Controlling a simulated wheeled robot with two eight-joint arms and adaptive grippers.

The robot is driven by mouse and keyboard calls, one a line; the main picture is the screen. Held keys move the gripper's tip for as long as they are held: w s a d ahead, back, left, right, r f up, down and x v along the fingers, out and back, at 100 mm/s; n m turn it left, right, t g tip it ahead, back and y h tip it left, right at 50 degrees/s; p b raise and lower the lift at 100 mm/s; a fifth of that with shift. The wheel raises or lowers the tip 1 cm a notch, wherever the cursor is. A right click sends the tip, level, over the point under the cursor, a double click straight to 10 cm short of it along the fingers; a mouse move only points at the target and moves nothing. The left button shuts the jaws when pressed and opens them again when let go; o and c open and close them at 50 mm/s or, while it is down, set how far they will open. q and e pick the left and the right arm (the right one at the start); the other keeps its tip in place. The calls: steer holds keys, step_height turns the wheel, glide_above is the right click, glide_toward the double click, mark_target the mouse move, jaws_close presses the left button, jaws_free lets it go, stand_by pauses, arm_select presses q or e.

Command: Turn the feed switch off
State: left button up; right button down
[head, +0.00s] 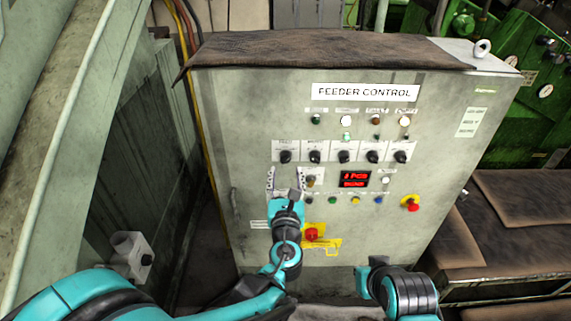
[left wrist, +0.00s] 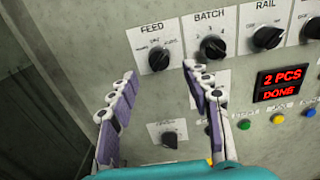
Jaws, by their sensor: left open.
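The feed switch is a black rotary knob (left wrist: 158,59) on a white plate marked FEED, in the left wrist view. In the head view it is the leftmost knob (head: 285,156) in the upper knob row of the grey feeder control cabinet (head: 420,220). Which way its pointer faces is too small to tell surely. My left gripper (head: 284,174) is open and empty, just below the feed knob in the head view. In the left wrist view its fingers (left wrist: 160,72) stand apart on either side of the knob. No contact is visible.
The batch knob (left wrist: 213,47) and rail knob (left wrist: 267,37) sit to the right of feed. Another knob (left wrist: 169,139) sits below. A red display (head: 354,179) reads 2 PCS. Red knobs (head: 312,234) and (head: 412,205) are lower. A leather cover (head: 320,50) lies on top.

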mark_target(286, 161)
arm_select(q)
steer(key=w+b, duration=0.1)
steer(key=w, duration=0.4)
steer(key=shift+w, duration=0.3)
jaws_close()
